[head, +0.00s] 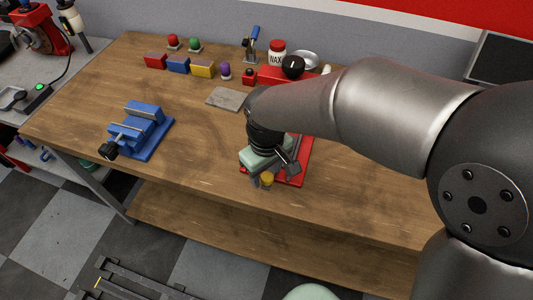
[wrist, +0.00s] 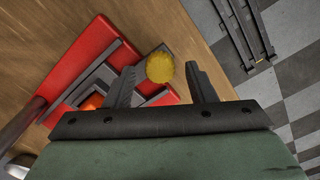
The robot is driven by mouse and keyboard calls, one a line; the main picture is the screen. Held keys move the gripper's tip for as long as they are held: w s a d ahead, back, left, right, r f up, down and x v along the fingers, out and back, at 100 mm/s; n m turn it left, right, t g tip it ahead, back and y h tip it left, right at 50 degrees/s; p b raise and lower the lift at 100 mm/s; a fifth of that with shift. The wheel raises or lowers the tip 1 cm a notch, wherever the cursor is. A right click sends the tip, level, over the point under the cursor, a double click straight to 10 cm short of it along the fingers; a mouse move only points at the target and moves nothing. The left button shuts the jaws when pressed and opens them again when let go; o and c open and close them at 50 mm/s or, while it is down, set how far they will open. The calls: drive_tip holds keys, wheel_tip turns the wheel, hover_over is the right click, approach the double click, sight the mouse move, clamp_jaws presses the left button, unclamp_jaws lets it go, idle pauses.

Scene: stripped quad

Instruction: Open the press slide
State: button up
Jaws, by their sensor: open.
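The red press (head: 302,165) stands near the bench's front edge, mostly hidden by my arm in the head view. In the wrist view, its red frame (wrist: 82,62) holds grey slide parts (wrist: 101,77) and a small orange piece (wrist: 92,101). A round yellow knob (wrist: 160,67) sits at the end facing the bench edge and also shows in the head view (head: 267,179). My gripper (wrist: 161,70) is open, its fingers on either side of the knob. A gap shows beside the right finger; contact on the left is unclear.
A blue vise (head: 143,128) stands to the left and a grey plate (head: 227,99) lies behind. Coloured blocks (head: 178,65), a NAX jar (head: 277,52) and a red box with a black knob (head: 292,67) line the back. The bench between vise and press is clear.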

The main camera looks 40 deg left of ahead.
wheel_tip(320, 180, up, 17)
drive_tip(key=shift+b, duration=0.4)
idle(0.4)
drive_tip(key=w+d+f+m, duration=0.2)
drive_tip(key=w+d+m, duration=0.25)
drive_tip(key=d, duration=0.75)
drive_tip(key=w+d+f+m, duration=0.35)
drive_tip(key=w+d, duration=0.25)
drive_tip(key=d, duration=0.7)
drive_tip(key=s+d+f+m, duration=0.3)
drive_tip(key=d+m, duration=0.1)
drive_tip(key=d, duration=0.4)
drive_tip(key=s+d+f+m, duration=0.3)
drive_tip(key=d+m, duration=0.1)
drive_tip(key=d, duration=0.5)
drive_tip(key=shift+s+d+m, duration=0.2)
drive_tip(key=shift+d+m, duration=0.05)
drive_tip(key=shift+m, duration=0.05)
